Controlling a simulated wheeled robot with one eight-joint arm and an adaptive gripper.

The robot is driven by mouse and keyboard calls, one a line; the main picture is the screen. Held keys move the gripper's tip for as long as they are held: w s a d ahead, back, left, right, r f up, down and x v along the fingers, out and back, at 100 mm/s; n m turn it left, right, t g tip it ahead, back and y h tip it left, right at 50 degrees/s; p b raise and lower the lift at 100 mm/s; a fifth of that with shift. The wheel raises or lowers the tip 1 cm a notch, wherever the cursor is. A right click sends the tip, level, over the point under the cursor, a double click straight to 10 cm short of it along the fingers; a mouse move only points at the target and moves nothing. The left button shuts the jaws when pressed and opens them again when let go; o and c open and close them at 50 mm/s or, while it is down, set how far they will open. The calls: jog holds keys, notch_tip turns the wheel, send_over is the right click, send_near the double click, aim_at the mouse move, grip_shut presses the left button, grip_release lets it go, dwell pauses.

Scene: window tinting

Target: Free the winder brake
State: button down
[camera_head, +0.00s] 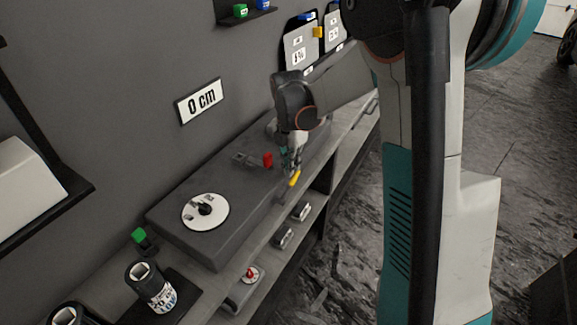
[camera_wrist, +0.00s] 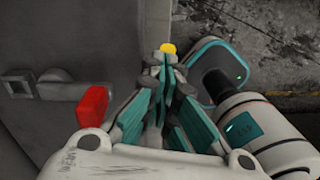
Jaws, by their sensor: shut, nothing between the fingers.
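A long dark grey unit (camera_head: 205,232) lies on the bench along the wall, with a white round dial (camera_head: 205,212) at its near end. No label marks the winder brake. A yellow-tipped lever (camera_head: 294,179) shows at the unit's front edge; its yellow end is also in the wrist view (camera_wrist: 168,48). A red block (camera_head: 267,160) stands on top, left of my gripper (camera_head: 290,163), and shows in the wrist view (camera_wrist: 93,106). My gripper's fingers (camera_wrist: 166,64) are closed together right by the yellow tip. I cannot tell whether they touch it.
A grey latch-like fitting (camera_wrist: 48,84) sits left of the red block. A shelf below holds small grey fittings (camera_head: 302,211) and a device with a red knob (camera_head: 250,273). A black-and-white roll (camera_head: 152,288) stands at the near end. A "0 cm" sign (camera_head: 200,100) hangs above.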

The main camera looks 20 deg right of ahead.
jog(key=shift+w+d+f, duration=0.15)
jog(key=shift+d+f, duration=0.15)
dwell(0.5)
